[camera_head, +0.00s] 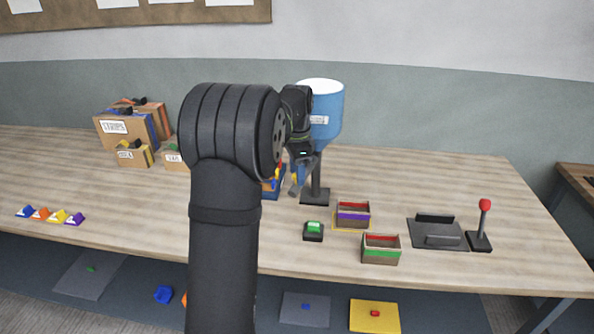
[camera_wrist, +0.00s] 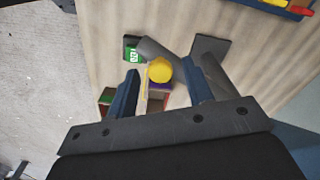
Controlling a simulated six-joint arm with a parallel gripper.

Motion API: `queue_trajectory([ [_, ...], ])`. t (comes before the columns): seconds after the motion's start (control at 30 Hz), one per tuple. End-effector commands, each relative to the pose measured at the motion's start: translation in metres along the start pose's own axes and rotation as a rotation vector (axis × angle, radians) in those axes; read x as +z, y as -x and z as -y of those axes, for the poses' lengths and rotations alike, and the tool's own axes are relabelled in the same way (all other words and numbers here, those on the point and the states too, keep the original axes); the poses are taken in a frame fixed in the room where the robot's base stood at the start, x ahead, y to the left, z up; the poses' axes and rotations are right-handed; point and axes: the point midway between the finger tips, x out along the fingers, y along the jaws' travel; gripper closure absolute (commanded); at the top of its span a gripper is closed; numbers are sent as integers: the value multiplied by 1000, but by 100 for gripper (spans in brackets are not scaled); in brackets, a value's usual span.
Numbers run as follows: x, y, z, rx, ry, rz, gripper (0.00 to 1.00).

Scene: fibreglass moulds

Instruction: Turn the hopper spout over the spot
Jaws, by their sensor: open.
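The hopper (camera_head: 328,112) is a blue funnel with a white top on a dark stand. Its grey spout (camera_wrist: 163,52) shows in the wrist view, with a yellow ball (camera_wrist: 159,70) that looks like its knob. My gripper (camera_wrist: 160,90) is open, one finger on each side of the ball; I cannot tell whether either touches it. In the head view my gripper (camera_head: 297,180) is left of the hopper stand, partly hidden by my arm. A yellow outline (camera_head: 338,227) on the table, perhaps the spot, surrounds a purple-banded box (camera_head: 353,216).
A green-topped button block (camera_head: 313,230) and a green-banded box (camera_head: 381,250) stand near the front edge. A dark plate (camera_head: 436,232) and red-knobbed lever (camera_head: 482,225) are at right. Cartons (camera_head: 128,130) and several coloured pieces (camera_head: 48,215) are at left.

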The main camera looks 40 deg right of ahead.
Motion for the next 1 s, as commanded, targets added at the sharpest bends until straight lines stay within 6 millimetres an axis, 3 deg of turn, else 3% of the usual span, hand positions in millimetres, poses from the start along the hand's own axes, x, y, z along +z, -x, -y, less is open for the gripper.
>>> queue_trajectory([
  [0.23,0,0,0,-1,0,0,55],
  [0.47,0,0,0,-1,0,0,100],
  [1.0,-12,0,-10,-2,111,0,100],
])
